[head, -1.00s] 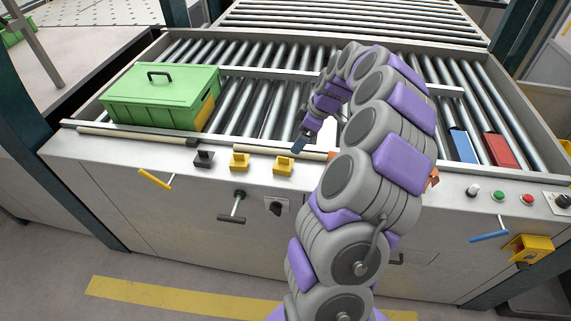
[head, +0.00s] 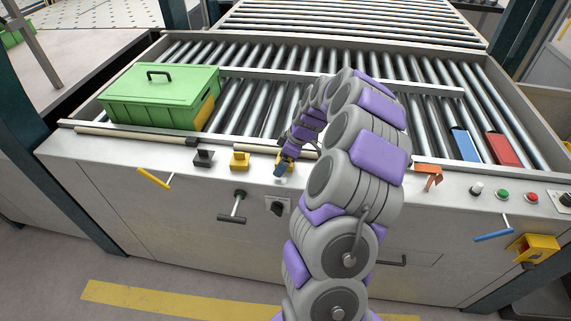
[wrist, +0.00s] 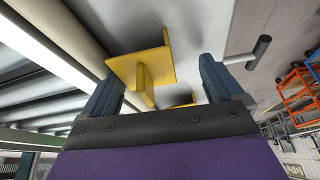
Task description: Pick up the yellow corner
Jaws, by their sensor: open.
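Two yellow corners stand on the front ledge of the machine. The right one (head: 279,157) is partly hidden behind my gripper (head: 282,172); the left one (head: 240,160) is in plain sight. In the wrist view a yellow corner (wrist: 143,72), an angled bracket with a rib, shows between the two open fingers of my gripper (wrist: 160,68). It looks closer to the left finger, and I cannot tell whether either finger touches it. Another yellow piece (wrist: 184,101) shows lower, partly hidden by my gripper.
A black corner (head: 204,158) is left of the yellow ones. A green lidded crate (head: 155,98) sits on the rollers at left. A handle (head: 233,207) projects from the front panel, also in the wrist view (wrist: 250,54). Blue (head: 463,145) and red (head: 502,148) pieces lie right.

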